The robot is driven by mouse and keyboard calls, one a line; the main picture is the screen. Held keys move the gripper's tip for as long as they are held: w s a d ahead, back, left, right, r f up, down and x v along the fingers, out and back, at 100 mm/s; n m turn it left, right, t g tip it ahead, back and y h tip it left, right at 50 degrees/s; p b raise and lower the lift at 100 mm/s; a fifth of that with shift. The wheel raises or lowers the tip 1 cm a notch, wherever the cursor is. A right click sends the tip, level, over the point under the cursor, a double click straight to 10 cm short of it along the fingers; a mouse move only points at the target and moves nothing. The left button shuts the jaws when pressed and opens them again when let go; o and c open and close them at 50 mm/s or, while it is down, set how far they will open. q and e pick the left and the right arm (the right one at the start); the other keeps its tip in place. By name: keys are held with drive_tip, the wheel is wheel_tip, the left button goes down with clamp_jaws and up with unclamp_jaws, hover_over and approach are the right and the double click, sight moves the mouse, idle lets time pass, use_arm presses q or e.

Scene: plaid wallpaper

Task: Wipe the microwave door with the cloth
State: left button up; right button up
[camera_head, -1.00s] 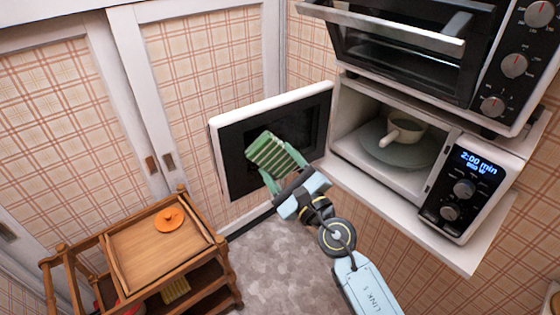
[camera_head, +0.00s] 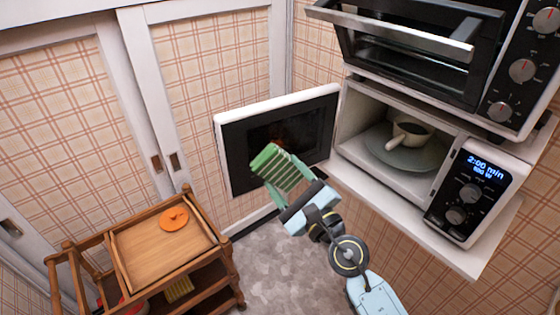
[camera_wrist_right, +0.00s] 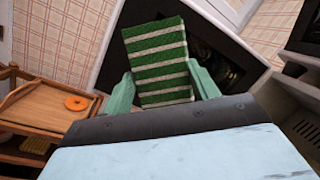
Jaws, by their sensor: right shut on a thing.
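The microwave door (camera_head: 236,140) stands swung open to the left of the microwave (camera_head: 440,180), its dark inner panel facing me. A faint reddish-brown smear (camera_head: 283,134) shows on that panel, just above the cloth. My right gripper (camera_head: 280,177) is shut on the green and white striped cloth (camera_head: 277,165), which is held in front of the lower part of the panel. In the right wrist view the cloth (camera_wrist_right: 160,62) sits between the two green fingers, with the door's dark panel behind it. I cannot tell whether the cloth touches the door. My left gripper is not in view.
A cup with a handle (camera_head: 405,133) stands on the plate (camera_head: 428,158) inside the microwave. A toaster oven (camera_head: 425,60) sits above it. A wooden cart (camera_head: 140,262) with an orange disc (camera_head: 174,218) stands at lower left. Bare floor (camera_head: 275,265) lies between.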

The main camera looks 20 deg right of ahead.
sight(292, 177)
drive_tip(key=w+b, duration=0.1)
drive_tip(key=w+n+y+b, duration=0.1)
drive_tip(key=w+y+b, duration=0.1)
drive_tip(key=b, duration=0.1)
drive_tip(key=shift+d+f+n+g, duration=0.25)
drive_tip(key=shift+d+n+g, duration=0.05)
drive_tip(key=shift+d, duration=0.05)
drive_tip(key=shift+w+d+r+n+g+y+b, duration=0.15)
drive_tip(key=shift+w+n+y+b, duration=0.1)
drive_tip(key=shift+w+y+b, duration=0.25)
drive_tip(key=shift+w+d+n+g+y+b, duration=0.15)
drive_tip(key=shift+w+n+y+b, duration=0.1)
drive_tip(key=shift+y+b, duration=0.3)
drive_tip(key=shift+w+a, duration=0.25)
drive_tip(key=shift+w, duration=0.7)
drive_tip(key=shift+w+a, duration=0.25)
drive_tip(key=shift+w, duration=0.65)
drive_tip(key=shift+w+d+r+b, duration=0.1)
drive_tip(key=shift+w+d+b, duration=0.1)
drive_tip(key=shift+d+b, duration=1.4)
drive_tip(key=shift+d+p, duration=0.45)
